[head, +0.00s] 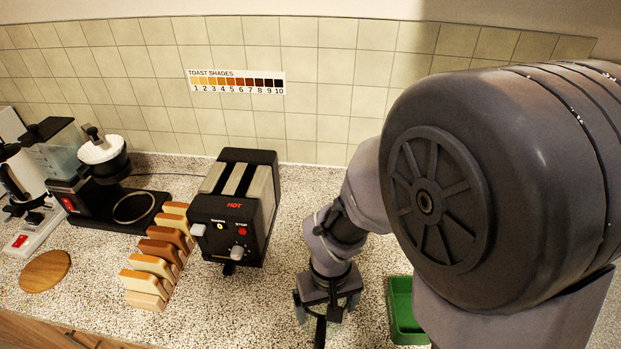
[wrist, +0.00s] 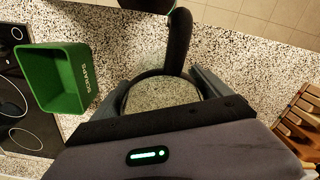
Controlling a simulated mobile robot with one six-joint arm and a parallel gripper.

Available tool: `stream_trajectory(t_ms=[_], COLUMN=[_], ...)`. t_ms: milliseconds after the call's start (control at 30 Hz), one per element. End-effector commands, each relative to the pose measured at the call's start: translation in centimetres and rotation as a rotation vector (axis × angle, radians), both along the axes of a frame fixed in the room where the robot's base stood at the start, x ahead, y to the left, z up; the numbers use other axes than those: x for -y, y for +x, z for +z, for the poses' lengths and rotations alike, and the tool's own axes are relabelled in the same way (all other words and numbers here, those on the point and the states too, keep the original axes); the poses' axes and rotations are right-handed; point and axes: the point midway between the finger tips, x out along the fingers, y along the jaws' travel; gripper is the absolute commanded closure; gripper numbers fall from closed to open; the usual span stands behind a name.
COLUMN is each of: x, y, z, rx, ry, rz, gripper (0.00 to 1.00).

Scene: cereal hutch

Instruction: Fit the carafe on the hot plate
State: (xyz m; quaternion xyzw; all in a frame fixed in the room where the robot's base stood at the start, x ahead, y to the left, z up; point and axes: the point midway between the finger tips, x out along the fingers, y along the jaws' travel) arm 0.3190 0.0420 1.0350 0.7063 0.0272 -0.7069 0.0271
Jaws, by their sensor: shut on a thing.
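The carafe (wrist: 160,95) is between the fingers of my gripper (wrist: 163,86) in the wrist view, seen from above. It has a dark round rim, speckled counter showing inside it, and a black curved handle (wrist: 179,42) pointing away from my wrist. My gripper is shut on it. In the head view, my gripper (head: 327,300) is at the lower middle, right of the toaster, and the carafe's body is mostly hidden. The hot plate (head: 133,207) is a ringed disc on the black coffee maker base (head: 95,205) at the left, with nothing on it.
A toaster (head: 237,205) and a wooden rack of toast (head: 160,255) stand between my gripper and the coffee maker. A green scraps bin (wrist: 62,78) is on the other side; it also shows in the head view (head: 402,312). A round wooden board (head: 45,271) lies front left.

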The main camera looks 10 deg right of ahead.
Motion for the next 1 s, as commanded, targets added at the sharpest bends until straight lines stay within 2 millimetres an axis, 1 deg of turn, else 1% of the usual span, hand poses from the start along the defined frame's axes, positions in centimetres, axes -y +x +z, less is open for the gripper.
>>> stream_trajectory(t_ms=[33,133,200,367,400,500,567,767,900,933,1000], x=[1.0,2.5,3.2,4.2,4.7,4.6,4.6,4.6,4.5,4.5,4.5], y=[1.0,2.8,3.6,4.8,5.2,5.1,5.1,5.2,5.2,5.2,5.1], z=[-0.3,-0.5,-0.5,-0.7,-0.7,-3.4,-4.4,-4.2,-4.6,-4.7,-4.5], rx=[0.000,0.001,0.000,0.000,0.000,-0.003,-0.003,0.000,0.000,0.000,0.000], ry=[0.000,0.000,0.000,0.000,0.000,0.000,0.000,0.000,0.000,0.000,0.000], rz=[-0.006,-0.003,-0.001,0.000,-0.002,0.002,0.001,0.001,0.001,0.001,0.001], gripper=[0.70,0.70,0.70,0.70,0.70,0.70,0.70,0.70,0.70,0.10,0.00])
